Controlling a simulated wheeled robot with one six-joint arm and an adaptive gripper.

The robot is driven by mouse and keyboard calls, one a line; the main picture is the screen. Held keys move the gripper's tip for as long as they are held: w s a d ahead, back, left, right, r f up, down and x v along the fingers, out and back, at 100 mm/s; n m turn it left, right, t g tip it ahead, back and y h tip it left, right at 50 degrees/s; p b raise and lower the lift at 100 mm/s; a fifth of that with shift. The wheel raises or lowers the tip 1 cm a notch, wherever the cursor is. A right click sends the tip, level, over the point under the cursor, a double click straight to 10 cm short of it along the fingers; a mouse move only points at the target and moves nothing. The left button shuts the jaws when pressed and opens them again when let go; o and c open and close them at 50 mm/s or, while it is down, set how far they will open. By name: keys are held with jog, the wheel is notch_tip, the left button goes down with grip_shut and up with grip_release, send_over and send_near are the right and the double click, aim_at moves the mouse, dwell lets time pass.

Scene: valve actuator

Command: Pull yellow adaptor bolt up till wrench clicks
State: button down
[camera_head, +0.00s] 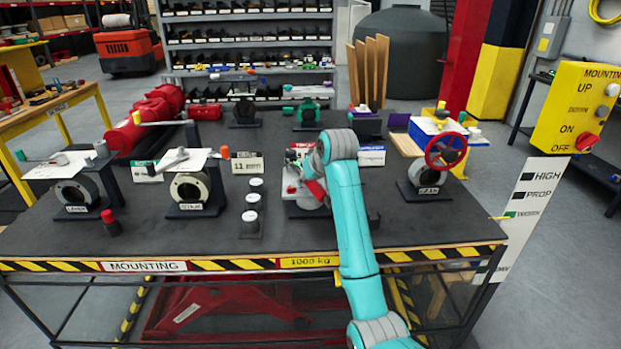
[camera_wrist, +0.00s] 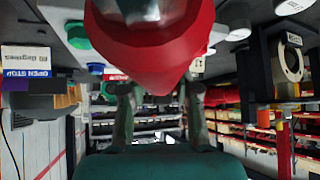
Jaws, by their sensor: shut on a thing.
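My gripper (camera_wrist: 160,92) has its two fingers on either side of a large red rounded part (camera_wrist: 155,70), with a grey piece behind it. It is shut on this red part. In the head view the red part (camera_head: 317,190) shows just left of my arm, above a station in the middle of the table; my arm hides most of that station. I cannot make out a yellow adaptor bolt at the gripper. Small yellow pieces stand on the blue and white station (camera_head: 437,126) at right, and a yellow-topped bar (camera_head: 150,123) is at the left.
The dark mounting table (camera_head: 130,240) has a striped front edge. A labelled valve (camera_head: 190,187) and white-capped cylinders (camera_head: 250,215) stand left of my arm. A red handwheel (camera_head: 446,151) stands to the right. The front strip of the table is mostly clear.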

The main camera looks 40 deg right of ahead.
jog(key=shift+w+a+r+m, duration=0.15)
jog(key=shift+a+m, duration=0.15)
jog(key=shift+a, duration=0.05)
dwell(0.3)
jog(key=shift+w+a+m+h, duration=0.2)
jog(key=shift+a+m+h, duration=0.2)
jog(key=shift+a+m, duration=0.1)
jog(key=shift+w+a+m+h, duration=0.15)
jog(key=shift+a+m+h, duration=0.25)
jog(key=shift+a, duration=0.1)
jog(key=shift+w+a, duration=0.1)
jog(key=shift+a, duration=0.05)
jog(key=shift+w+a+m+g+h, duration=0.25)
jog(key=shift+w+a+m+h, duration=0.1)
jog(key=shift+a+m, duration=0.15)
jog(key=shift+w+a+m+g+h, duration=0.25)
jog(key=shift+a+m+h, duration=0.15)
jog(key=shift+m, duration=0.1)
jog(key=shift+a, duration=0.15)
dwell(0.4)
jog(key=shift+w+a+m+g+h, duration=0.6)
jog(key=shift+w+a+m, duration=0.15)
jog(key=shift+m, duration=0.45)
